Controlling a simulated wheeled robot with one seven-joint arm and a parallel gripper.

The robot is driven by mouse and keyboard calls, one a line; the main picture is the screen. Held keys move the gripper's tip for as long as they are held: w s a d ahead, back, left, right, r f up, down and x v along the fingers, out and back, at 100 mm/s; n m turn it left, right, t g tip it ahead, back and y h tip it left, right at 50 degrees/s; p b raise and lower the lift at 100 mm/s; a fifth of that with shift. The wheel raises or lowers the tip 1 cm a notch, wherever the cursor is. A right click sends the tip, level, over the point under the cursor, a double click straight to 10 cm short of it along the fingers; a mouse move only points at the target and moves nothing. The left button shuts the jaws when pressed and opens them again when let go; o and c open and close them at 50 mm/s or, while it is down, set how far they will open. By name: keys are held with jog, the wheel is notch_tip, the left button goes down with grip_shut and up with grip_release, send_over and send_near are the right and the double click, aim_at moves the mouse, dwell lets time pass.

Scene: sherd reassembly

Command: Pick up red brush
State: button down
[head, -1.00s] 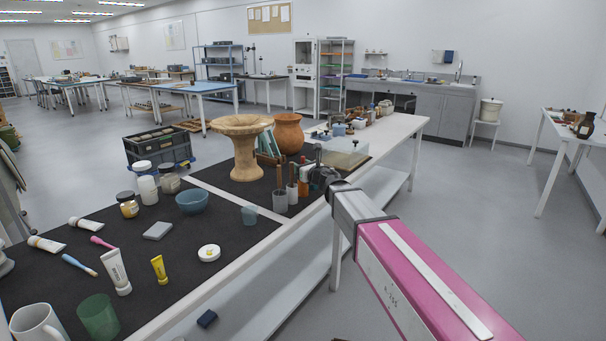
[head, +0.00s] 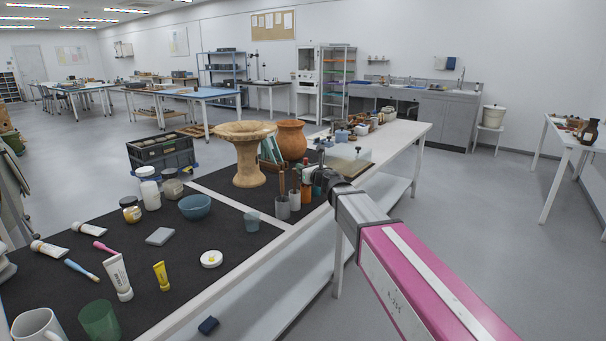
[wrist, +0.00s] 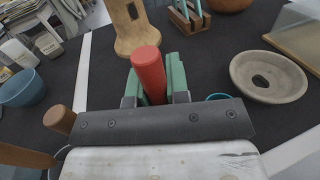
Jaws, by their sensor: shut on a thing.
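The red brush shows in the wrist view as a red cylindrical handle (wrist: 149,68), standing up between the green fingers of my gripper (wrist: 155,90). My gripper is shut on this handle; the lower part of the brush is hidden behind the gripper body. In the head view my gripper (head: 322,178) is a dark shape over the near edge of the long table, beside the tool cups. The brush is too small and crowded there to make out clearly.
A tan stone-like pedestal (head: 247,158) and a brown jar (head: 291,141) stand beyond my gripper. Grey cups (head: 282,208) with wooden-handled tools stand close by. A shallow bowl with a hole (wrist: 268,77) lies to the right. A blue bowl (head: 195,207) and several tubes lie left.

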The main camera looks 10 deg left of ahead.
notch_tip(320, 180, up, 8)
dwell(0.5)
jog(key=shift+r, duration=0.1)
